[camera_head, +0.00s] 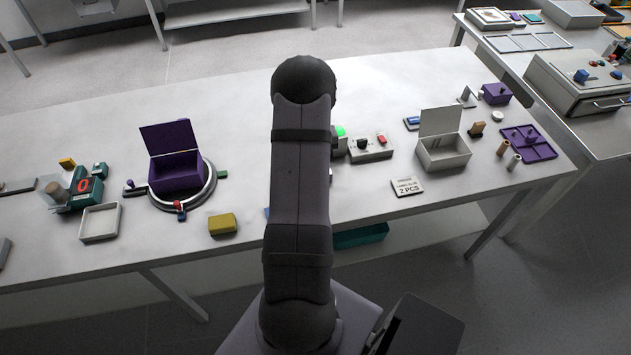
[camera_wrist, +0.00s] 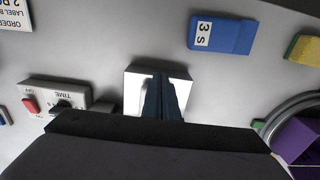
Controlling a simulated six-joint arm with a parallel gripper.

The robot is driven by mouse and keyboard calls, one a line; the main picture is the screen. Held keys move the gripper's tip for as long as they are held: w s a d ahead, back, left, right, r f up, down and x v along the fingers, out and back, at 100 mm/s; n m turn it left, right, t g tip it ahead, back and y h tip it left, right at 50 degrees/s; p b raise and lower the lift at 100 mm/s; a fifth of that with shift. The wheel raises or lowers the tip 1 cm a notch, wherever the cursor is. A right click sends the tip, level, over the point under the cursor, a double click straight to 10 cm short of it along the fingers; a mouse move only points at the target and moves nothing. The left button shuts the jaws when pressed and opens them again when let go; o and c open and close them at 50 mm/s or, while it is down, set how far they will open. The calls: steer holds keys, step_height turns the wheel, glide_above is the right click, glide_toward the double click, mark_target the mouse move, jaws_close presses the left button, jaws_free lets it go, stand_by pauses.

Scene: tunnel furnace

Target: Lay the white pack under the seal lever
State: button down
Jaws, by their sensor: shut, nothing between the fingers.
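My gripper (camera_wrist: 164,98) shows in the wrist view as two dark fingers close together, shut with nothing between them. Behind the fingers is a small grey block-shaped thing with bright white faces (camera_wrist: 138,92) on both sides. The fingers cover its middle, and I cannot tell whether they touch it or whether it is the white pack or part of the sealer. In the head view my own arm hides this spot and the gripper. I cannot make out the seal lever for sure in either view.
A control box with a TIME knob (camera_wrist: 60,95) stands left of the fingers. A blue "3 s" block (camera_wrist: 222,36) and a yellow block (camera_wrist: 303,50) lie right. In the head view, a purple open box (camera_head: 176,178), white tray (camera_head: 100,222) and grey open box (camera_head: 443,152) stand on the table.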

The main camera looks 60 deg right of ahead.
steer(key=shift+w+d, duration=0.3)
steer(key=shift+w, duration=0.05)
steer(key=shift+s+a, duration=0.1)
steer(key=shift+s+a+r+p, duration=0.15)
steer(key=shift+s+a+p, duration=0.2)
steer(key=shift+s+a, duration=0.9)
steer(key=shift+r+b, duration=0.35)
steer(key=shift+b, duration=0.05)
step_height(320, 180, up, 9)
steer(key=b, duration=0.2)
steer(key=shift+b, duration=0.4)
